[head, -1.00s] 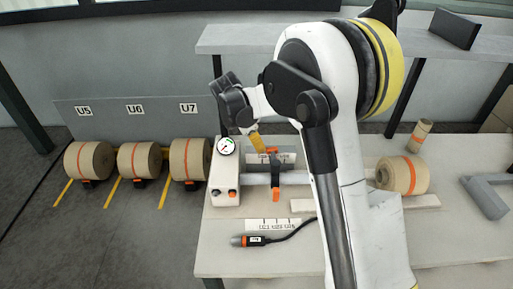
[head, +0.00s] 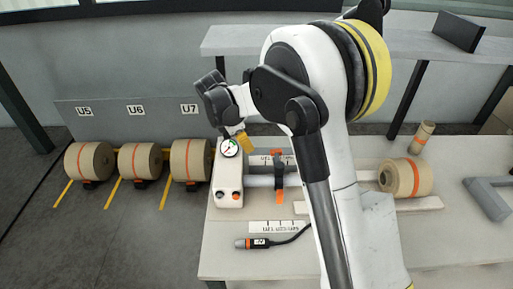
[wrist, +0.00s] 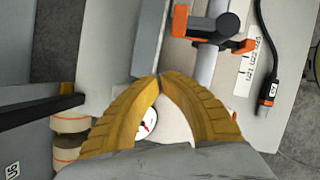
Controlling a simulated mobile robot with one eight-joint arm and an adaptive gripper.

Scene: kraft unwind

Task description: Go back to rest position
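My gripper (head: 243,139) is above the left end of the white table, close to the round pressure gauge (head: 229,147) on the pale valve box (head: 228,184). In the wrist view, the two ribbed yellow fingers of my gripper (wrist: 158,78) meet at their tips and hold nothing. The gauge (wrist: 147,122) shows partly between and behind the fingers. The arm is bent, with its elbow high over the table, and hides part of the middle of the tabletop.
A shaft with an orange-handled clamp (head: 279,178) runs along the table (head: 230,262). A kraft roll (head: 407,177) sits to the right. A shelf (head: 240,41) spans behind.

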